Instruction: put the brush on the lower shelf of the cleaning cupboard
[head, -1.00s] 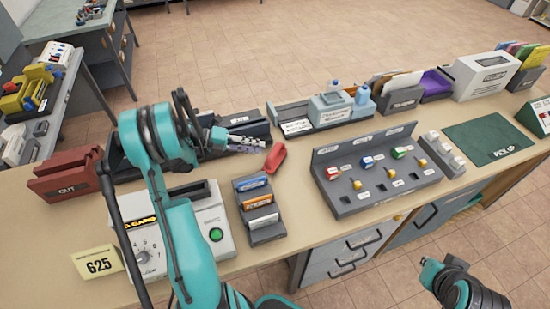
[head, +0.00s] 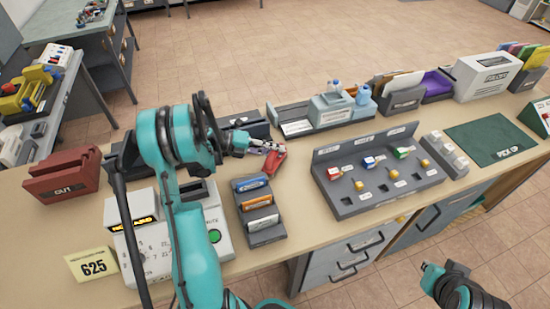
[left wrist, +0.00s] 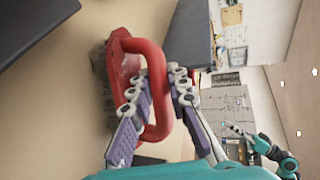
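The red brush (head: 275,161) lies on the counter behind the small card rack. In the left wrist view it fills the middle, with a looped red handle (left wrist: 159,95) and dark bristles along its left side. My left gripper (head: 262,147) is at the brush. Its two fingers (left wrist: 160,108) stand apart on either side of the handle, one inside the loop and one outside. A firm grip does not show. My right arm (head: 455,287) is at the lower right, away from the counter; its fingers cannot be made out. I cannot identify the cleaning cupboard in these views.
Close by are the card rack (head: 260,217), the white machine with a green button (head: 213,236), a dark tray (head: 245,125) and the sorting panel (head: 378,178). A red OUT box (head: 62,178) stands at left. Bare counter lies between rack and panel.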

